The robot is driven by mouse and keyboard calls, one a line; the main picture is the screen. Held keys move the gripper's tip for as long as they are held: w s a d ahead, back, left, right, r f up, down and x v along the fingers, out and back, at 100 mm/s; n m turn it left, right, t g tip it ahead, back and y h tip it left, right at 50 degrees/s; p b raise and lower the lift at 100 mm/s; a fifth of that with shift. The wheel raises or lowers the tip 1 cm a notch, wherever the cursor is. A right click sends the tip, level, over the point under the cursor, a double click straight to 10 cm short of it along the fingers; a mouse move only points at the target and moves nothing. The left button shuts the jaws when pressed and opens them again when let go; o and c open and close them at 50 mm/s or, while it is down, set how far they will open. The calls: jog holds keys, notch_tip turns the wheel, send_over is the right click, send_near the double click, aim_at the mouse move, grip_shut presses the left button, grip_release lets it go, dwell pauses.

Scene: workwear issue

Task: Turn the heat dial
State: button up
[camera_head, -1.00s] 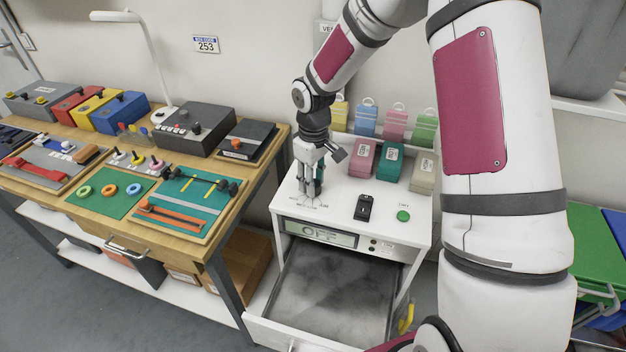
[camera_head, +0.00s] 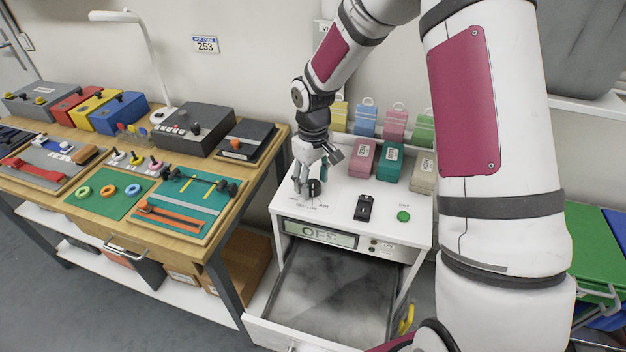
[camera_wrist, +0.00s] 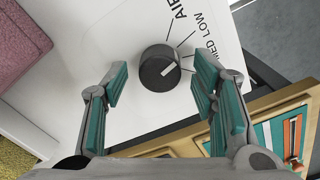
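The heat dial (camera_wrist: 156,68) is a round dark knob with a light pointer mark, set in the white top panel. The wrist view shows printed labels beside it, with AIR and MED LOW readable. My gripper (camera_wrist: 161,84) is open, its teal-padded fingers on either side of the dial with clear gaps to it. In the head view my gripper (camera_head: 306,183) is low over the left front of the white cabinet (camera_head: 340,205), and the dial (camera_head: 314,188) shows dark beside the fingers. The display (camera_head: 319,233) below reads OFF.
A black rocker switch (camera_head: 363,207) and a green button (camera_head: 403,216) sit right of the dial. Pink, teal and beige blocks (camera_head: 388,163) stand behind. A drawer (camera_head: 325,290) is open below. A wooden workbench (camera_head: 262,165) with tool boards stands left.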

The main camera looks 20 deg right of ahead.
aim_at(313, 183)
jog(key=shift+r, duration=0.15)
notch_tip(313, 183, up, 12)
dwell(0.6)
